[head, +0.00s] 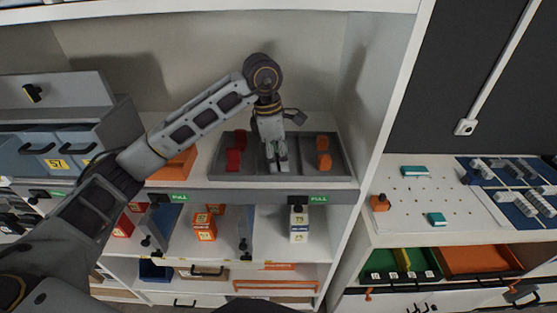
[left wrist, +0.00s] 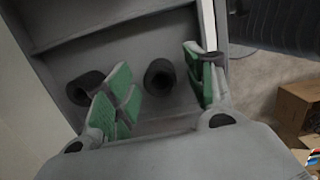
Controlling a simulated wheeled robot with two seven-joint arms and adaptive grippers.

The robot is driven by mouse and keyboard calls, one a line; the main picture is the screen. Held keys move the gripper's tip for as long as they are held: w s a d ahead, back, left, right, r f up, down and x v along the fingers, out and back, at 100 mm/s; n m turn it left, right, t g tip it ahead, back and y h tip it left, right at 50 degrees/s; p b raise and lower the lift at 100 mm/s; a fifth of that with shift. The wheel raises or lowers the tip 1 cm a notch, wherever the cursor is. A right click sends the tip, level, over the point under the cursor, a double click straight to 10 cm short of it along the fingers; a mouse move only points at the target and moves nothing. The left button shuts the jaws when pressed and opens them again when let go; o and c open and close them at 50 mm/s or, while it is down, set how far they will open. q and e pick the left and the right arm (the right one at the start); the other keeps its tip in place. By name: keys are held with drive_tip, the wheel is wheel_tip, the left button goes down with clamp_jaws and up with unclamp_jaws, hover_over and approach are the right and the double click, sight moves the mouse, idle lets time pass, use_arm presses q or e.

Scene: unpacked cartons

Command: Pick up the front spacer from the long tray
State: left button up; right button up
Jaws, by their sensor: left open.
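The long grey tray (head: 335,172) lies on the upper shelf; its wall and floor also show in the left wrist view (left wrist: 110,28). Two dark, hollow round spacers stand in it there. The front spacer (left wrist: 159,77), nearer the shelf edge, lies between my green-padded fingers with gaps on both sides. The rear spacer (left wrist: 87,87) is beside the left-hand finger, partly hidden by it. My left gripper (head: 277,163) is open and points down into the tray's middle; it also shows in the left wrist view (left wrist: 160,88). In the head view it hides the spacers.
Red pieces (head: 235,152) lie in the tray's left part and orange pieces (head: 323,152) in its right part. An orange block (head: 178,165) stands left of the tray. A grey bin unit (head: 70,140) is further left. The shelf's side wall (head: 375,110) rises on the right.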

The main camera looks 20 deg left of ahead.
use_arm(q)
drive_tip(key=shift+f, duration=0.4)
drive_tip(key=c, duration=0.9)
